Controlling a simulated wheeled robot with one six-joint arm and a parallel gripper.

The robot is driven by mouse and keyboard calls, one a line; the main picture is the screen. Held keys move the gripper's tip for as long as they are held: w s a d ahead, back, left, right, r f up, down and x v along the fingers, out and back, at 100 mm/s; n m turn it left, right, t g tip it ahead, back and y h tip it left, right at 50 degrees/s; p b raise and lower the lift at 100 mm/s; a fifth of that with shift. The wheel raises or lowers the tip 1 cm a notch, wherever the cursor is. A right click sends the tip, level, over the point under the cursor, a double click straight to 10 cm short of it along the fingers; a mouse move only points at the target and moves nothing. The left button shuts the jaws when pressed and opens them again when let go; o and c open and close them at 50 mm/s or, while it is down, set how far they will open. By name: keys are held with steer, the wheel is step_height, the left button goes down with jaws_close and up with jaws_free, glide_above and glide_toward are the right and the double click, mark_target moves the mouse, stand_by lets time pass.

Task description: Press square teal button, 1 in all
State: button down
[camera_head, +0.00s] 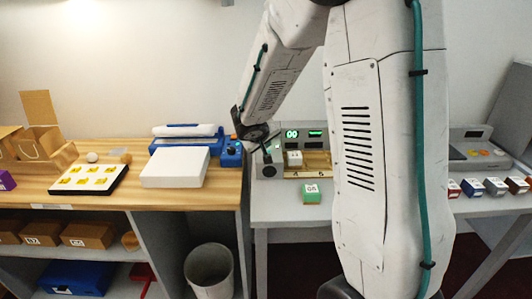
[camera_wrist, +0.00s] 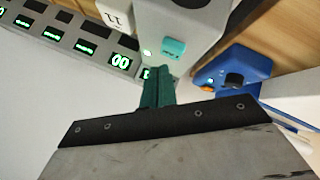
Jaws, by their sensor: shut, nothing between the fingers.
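The teal button (camera_wrist: 173,48) is a small rounded square on the pale grey panel (camera_wrist: 178,22) of a counter device in the wrist view. My gripper (camera_wrist: 160,76) is shut and empty, its dark green fingers pointing at the panel just below the button in the picture. The fingertips look apart from the button; the exact gap is hard to tell. In the head view my gripper (camera_head: 268,151) is over the left end of the grey device (camera_head: 291,124). I cannot make out the button there.
Green displays (camera_wrist: 121,61) line the device. A blue unit (camera_wrist: 232,70) with an orange button and dark knob stands beside it. A green cube (camera_head: 311,191) lies in front; a white box (camera_head: 175,167) is on the wooden counter. My arm hides the device's right side.

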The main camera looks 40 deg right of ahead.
steer(key=shift+r, duration=2.5)
stand_by(0.6)
